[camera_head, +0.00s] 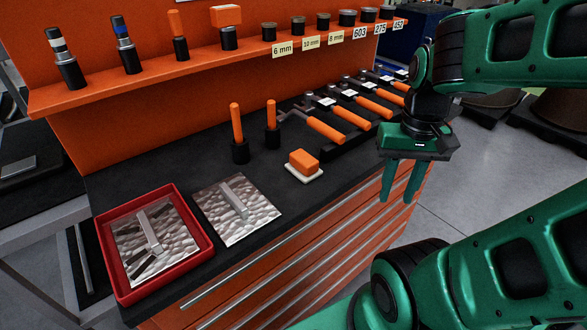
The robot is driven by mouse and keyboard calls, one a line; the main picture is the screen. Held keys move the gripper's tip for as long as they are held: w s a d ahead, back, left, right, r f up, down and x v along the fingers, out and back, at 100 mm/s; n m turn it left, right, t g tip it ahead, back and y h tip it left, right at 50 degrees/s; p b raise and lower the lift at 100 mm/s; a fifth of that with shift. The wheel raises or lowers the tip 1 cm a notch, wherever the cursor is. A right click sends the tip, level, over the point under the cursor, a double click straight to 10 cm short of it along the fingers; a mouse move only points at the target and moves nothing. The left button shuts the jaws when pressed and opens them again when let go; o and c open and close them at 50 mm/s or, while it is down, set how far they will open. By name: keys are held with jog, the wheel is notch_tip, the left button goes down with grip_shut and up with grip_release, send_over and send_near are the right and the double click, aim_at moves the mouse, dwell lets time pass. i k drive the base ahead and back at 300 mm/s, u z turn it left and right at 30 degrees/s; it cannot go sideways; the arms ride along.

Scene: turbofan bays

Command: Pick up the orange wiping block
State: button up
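An orange block (304,163) with a pale base sits on the dark worktop, right of two upright orange-handled tools. A similar orange block with a white underside (226,16) rests on a black holder on the orange shelf above. I cannot tell from looks alone which one is the wiping block. My green gripper (398,198) points down, right of the worktop block and apart from it, by the bench's right front edge. Its two fingers are spread with nothing between them.
Orange-handled hammers (342,124) lie in a row behind the worktop block. Two upright orange handles (237,122) stand in black holders. A red tray (205,248) and a textured metal plate (262,212) lie at the left. Dark worktop is bare around the block's front side.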

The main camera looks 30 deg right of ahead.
aim_at(303, 166)
jog(key=u, duration=0.05)
jog(key=k, duration=0.5)
jog(key=z, duration=0.2)
jog(key=i, duration=0.5)
jog(key=u, duration=0.05)
jog(key=k, duration=0.5)
jog(key=z, duration=1.2)
jog(key=i, duration=0.9)
jog(key=u, duration=0.65)
